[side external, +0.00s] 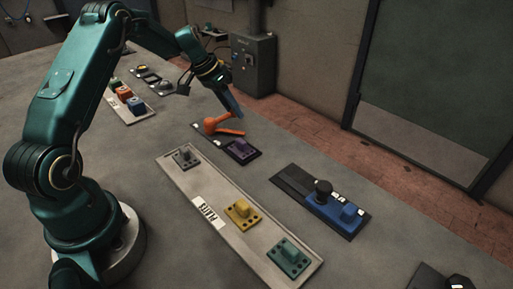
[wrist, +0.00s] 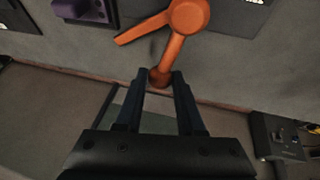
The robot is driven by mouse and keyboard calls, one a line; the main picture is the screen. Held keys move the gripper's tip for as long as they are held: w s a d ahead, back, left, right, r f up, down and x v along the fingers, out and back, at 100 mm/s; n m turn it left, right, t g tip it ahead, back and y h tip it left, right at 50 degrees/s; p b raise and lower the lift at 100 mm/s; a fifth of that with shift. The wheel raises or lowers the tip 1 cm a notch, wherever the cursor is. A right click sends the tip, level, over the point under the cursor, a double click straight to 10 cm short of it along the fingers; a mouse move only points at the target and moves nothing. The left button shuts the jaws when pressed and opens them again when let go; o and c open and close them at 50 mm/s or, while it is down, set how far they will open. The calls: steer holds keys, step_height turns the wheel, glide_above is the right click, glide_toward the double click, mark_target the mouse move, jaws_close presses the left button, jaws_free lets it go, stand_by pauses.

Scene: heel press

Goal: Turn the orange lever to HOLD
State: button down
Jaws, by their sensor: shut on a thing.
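The orange lever (side external: 211,124) is mounted on a dark plate near the far edge of the bench. In the wrist view its round hub (wrist: 188,15) is at the top, with a long arm running down from it and a thinner pointed piece reaching to the left. My gripper (side external: 238,115) is over the lever, on its right side. In the wrist view my gripper (wrist: 158,76) has its fingers on both sides of the arm's end knob and is shut on it. Small pale labels lie around the lever, too small to read, so I cannot tell which is HOLD.
A purple block (side external: 241,150) sits on the lever's plate, close by. The pale plates tray (side external: 215,190) with several coloured pieces lies in front. A blue unit (side external: 335,213) with a black knob stands to the right. Coloured blocks (side external: 124,93) are at the back left.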

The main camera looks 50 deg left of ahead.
steer(key=d+m, duration=0.1)
steer(key=d+m+h, duration=0.1)
steer(key=m, duration=0.1)
steer(key=shift+s+g, duration=0.35)
steer(key=shift+g, duration=0.05)
steer(key=shift+s+d+m+g+h, duration=0.35)
steer(key=shift+d+m+h, duration=0.1)
steer(key=shift+m, duration=0.65)
steer(key=c, duration=0.5)
jaws_free()
steer(key=v, duration=0.5)
